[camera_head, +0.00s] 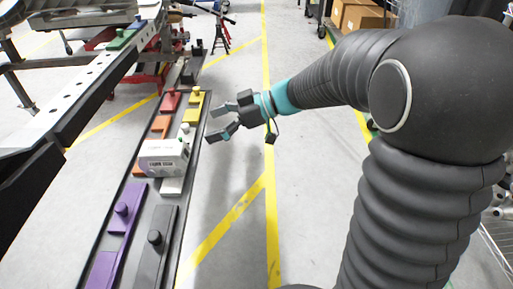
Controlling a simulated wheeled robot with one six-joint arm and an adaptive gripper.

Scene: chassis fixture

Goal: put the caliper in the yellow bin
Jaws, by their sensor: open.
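My gripper (214,123) is open and empty, its two dark fingers pointing left over the floor just right of the long dark tray. A yellow piece with a knob (194,108), the only yellow item on the tray, lies left of and slightly above my fingertips in the picture. I cannot tell whether it is the yellow bin. I cannot clearly identify the caliper. A pale grey-white block with dark lettering (163,158) sits on the tray, below and left of my gripper in the picture, apart from it.
The dark tray (193,201) also holds red (171,102), orange, purple (117,223) and dark grey (155,250) knobbed pieces. A metal rail (88,85) with a green piece (123,39) runs along the left. Cardboard boxes (362,18) stand far back.

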